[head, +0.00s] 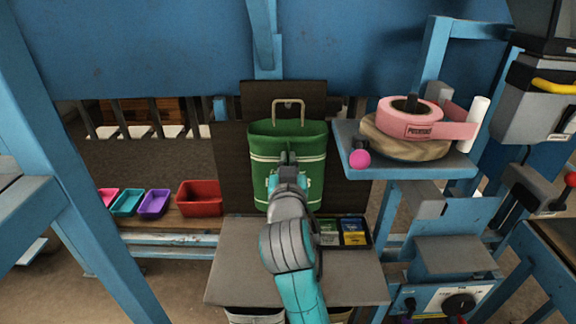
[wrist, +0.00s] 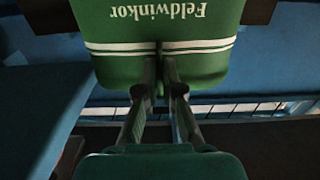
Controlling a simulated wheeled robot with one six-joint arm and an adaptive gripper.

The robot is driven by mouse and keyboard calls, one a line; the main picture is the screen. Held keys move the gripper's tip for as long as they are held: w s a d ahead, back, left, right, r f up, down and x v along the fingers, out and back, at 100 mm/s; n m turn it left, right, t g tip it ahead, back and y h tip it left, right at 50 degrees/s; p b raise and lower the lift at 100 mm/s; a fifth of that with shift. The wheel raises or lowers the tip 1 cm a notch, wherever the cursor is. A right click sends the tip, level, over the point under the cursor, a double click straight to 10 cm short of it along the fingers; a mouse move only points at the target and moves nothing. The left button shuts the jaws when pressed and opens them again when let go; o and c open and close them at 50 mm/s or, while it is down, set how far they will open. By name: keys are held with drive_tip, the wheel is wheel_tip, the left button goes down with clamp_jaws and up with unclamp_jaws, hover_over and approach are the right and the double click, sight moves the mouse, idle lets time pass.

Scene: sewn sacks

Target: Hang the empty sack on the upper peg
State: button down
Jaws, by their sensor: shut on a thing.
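The green sack (head: 262,150) hangs upright in front of a dark brown board, with pale stripes around it and its mouth open at the top. A pale metal loop (head: 289,102) stands above its rim; I cannot tell whether it belongs to the sack or the board. My gripper (head: 288,160) is at the sack's front, its fingers shut on the sack. In the wrist view the fingers (wrist: 160,90) meet at the sack's striped part (wrist: 160,30), by the upside-down word "Feldwinkor". I cannot make out the upper peg; the sack and my arm hide part of the board.
The dark board (head: 345,185) stands behind the sack. A blue shelf (head: 450,168) with a pink tape roll (head: 405,113) is close on the right. A grey table (head: 350,285) with a small tray of packets lies below. Small coloured bins, including a red bin (head: 200,195), stand left.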

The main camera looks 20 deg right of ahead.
drive_tip(key=shift+x, duration=1.8)
drive_tip(key=shift+w+d+f, duration=0.15)
drive_tip(key=shift+w+f, duration=0.3)
drive_tip(key=shift+w, duration=0.1)
drive_tip(key=shift+f, duration=0.3)
drive_tip(key=c, duration=1.2)
unclamp_jaws()
drive_tip(key=shift+c, duration=0.2)
drive_tip(key=shift+s+f, duration=0.1)
